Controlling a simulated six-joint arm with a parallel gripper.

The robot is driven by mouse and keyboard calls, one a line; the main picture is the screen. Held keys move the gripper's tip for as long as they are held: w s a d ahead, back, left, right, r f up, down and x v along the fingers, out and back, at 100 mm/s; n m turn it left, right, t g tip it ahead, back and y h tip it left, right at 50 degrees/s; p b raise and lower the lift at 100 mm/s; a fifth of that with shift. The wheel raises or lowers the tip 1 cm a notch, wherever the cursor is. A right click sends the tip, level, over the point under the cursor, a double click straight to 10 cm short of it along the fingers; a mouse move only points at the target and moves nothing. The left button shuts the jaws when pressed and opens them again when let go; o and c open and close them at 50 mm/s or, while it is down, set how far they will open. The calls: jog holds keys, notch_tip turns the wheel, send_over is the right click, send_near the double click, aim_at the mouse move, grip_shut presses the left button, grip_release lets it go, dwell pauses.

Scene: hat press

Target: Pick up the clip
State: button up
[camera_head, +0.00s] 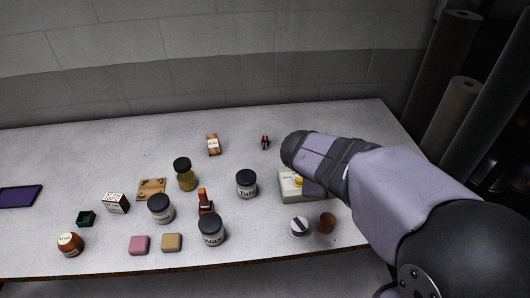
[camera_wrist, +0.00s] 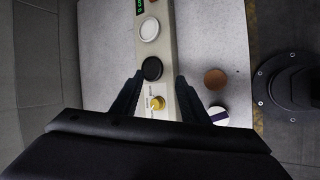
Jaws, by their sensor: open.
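A small red and black object that looks like the clip (camera_head: 265,142) lies on the table toward the back, left of my arm's end. It does not show in the wrist view. My gripper (camera_wrist: 159,78) is open, with its two dark fingers apart above a cream box with knobs (camera_wrist: 147,102). Nothing is held between the fingers. In the head view my arm hides the gripper's fingers and part of this cream box (camera_head: 287,190).
A brown cup (camera_head: 326,222) and a striped round container (camera_head: 299,227) are near the front right. Several jars and blocks fill the left. The back table is mostly clear.

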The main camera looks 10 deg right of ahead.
jog(key=w+a+n+t+y+b, duration=0.3)
jog(key=w+a+n+t+b, duration=0.5)
jog(key=w+a+n, duration=0.8)
jog(key=d+f+n, duration=0.1)
jog(key=f, duration=0.1)
jog(key=d+f+n, duration=0.1)
jog(key=f, duration=0.1)
jog(key=d+f+n, duration=0.1)
jog(key=f+n, duration=0.1)
jog(key=shift+w, duration=0.35)
jog(key=shift+f, duration=0.4)
jog(key=p, duration=0.1)
send_near(265, 139)
jog(key=shift+d+x, duration=0.2)
jog(key=shift+x, duration=1.1)
jog(key=shift+w, duration=0.15)
jog(key=shift+p+x, duration=0.9)
jog(key=shift+x, duration=1.65)
jog(key=shift+a+f, duration=0.1)
jog(key=shift+a, duration=0.1)
jog(key=shift+c, duration=0.6)
